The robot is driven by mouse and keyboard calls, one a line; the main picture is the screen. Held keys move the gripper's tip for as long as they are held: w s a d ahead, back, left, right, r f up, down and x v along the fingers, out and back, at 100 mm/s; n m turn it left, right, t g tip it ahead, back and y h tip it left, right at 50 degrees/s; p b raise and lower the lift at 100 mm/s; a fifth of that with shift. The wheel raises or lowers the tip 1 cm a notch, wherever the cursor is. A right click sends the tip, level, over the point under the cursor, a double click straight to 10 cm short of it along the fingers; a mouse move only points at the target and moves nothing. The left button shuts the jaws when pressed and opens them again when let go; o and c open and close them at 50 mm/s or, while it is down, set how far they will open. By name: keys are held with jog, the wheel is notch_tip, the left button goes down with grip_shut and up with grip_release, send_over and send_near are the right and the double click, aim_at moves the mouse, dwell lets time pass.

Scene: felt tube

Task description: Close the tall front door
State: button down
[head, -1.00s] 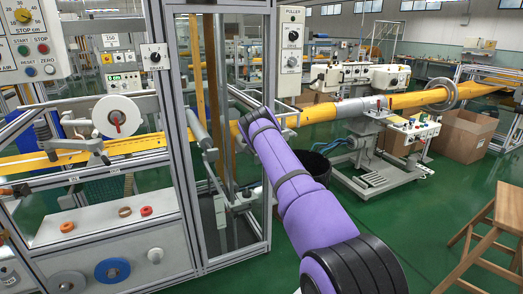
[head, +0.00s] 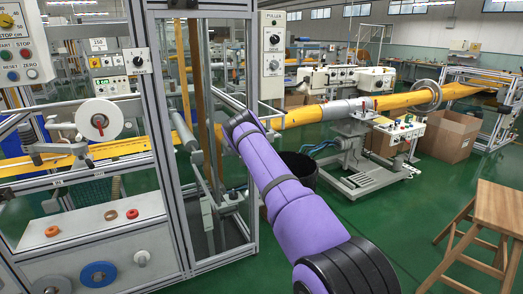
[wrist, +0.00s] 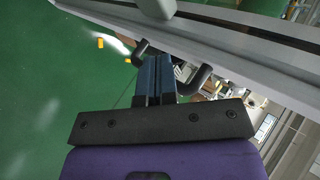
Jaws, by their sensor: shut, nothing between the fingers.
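The tall front door (head: 253,60) is a clear panel in a grey aluminium frame. It stands upright in the left half of the head view, and I cannot tell exactly how far open it is. In the wrist view a grey frame rail (wrist: 250,38) runs diagonally across the top, with a black bar handle (wrist: 202,80) on it. My gripper (wrist: 155,62) is shut and empty, its blue fingers lying between the two visible ends of the handle. Whether they touch it I cannot tell. In the head view my purple arm reaches the door's right edge and hides the fingers.
The machine cabinet with a white panel (head: 105,250) stands at the left. A dark bin (head: 299,168) is just behind my arm. A wooden stool (head: 490,225) stands at the right. Green floor (head: 400,225) is clear between my arm and the stool.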

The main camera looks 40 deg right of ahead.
jog(key=s+a+r, duration=0.2)
jog(key=s+r, duration=0.4)
jog(key=s, duration=0.1)
jog(key=shift+s+a+r, duration=0.15)
jog(key=shift+s+r, duration=0.05)
jog(key=shift+r, duration=0.1)
dwell(0.3)
